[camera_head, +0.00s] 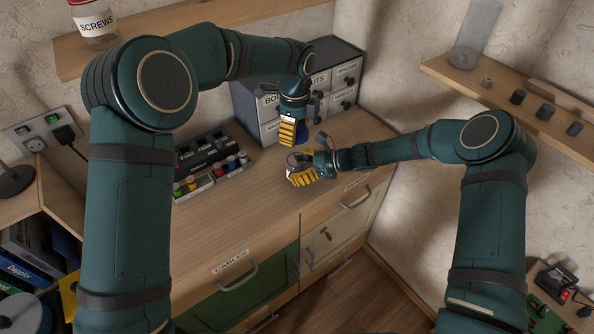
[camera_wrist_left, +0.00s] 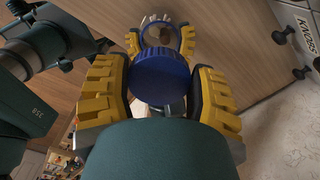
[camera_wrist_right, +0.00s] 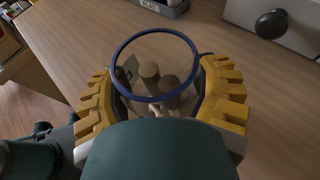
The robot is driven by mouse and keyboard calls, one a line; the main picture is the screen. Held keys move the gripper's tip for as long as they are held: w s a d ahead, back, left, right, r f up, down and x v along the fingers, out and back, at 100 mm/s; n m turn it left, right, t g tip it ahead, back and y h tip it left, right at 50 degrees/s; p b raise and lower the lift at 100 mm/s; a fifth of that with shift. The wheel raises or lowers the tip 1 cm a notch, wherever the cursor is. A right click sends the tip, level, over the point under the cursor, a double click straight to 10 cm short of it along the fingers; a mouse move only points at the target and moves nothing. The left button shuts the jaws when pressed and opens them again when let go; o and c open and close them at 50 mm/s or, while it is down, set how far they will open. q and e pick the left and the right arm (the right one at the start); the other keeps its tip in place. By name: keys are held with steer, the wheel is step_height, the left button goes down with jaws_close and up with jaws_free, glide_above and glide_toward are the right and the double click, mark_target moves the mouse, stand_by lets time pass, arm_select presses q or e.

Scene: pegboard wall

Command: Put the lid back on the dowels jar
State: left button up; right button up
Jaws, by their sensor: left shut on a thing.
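My left gripper (camera_head: 288,133) is shut on a round blue lid (camera_wrist_left: 160,76), which sits between its yellow fingers in the left wrist view. The clear dowels jar (camera_wrist_right: 158,103) has a blue rim and holds several wooden dowels; its top is uncovered. My right gripper (camera_head: 300,174) has a finger on each side of the jar and appears closed on it, low over the counter. The left gripper with the lid is above and beyond the jar in the head view. The jar also shows past the lid in the left wrist view (camera_wrist_left: 160,33). The jar's lower part is mostly hidden.
A wooden counter (camera_head: 235,215) carries the jar. Grey labelled drawers (camera_head: 342,78) stand behind, and a tray of small coloured items (camera_head: 212,178) lies at the left. Wall shelves (camera_head: 470,77) flank the counter. The counter's front is fairly clear.

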mark_target(296, 151)
arm_select(q)
steer(key=shift+f, duration=2.45)
steer(key=shift+f, duration=0.9)
steer(key=shift+f, duration=0.55)
arm_select(e)
jaws_close()
arm_select(q)
steer(key=m, duration=0.6)
steer(key=shift+w+d+m, duration=0.1)
steer(key=shift+w+m, duration=0.05)
steer(key=shift+m, duration=0.15)
steer(key=o, duration=0.8)
steer(key=shift+c, duration=0.2)
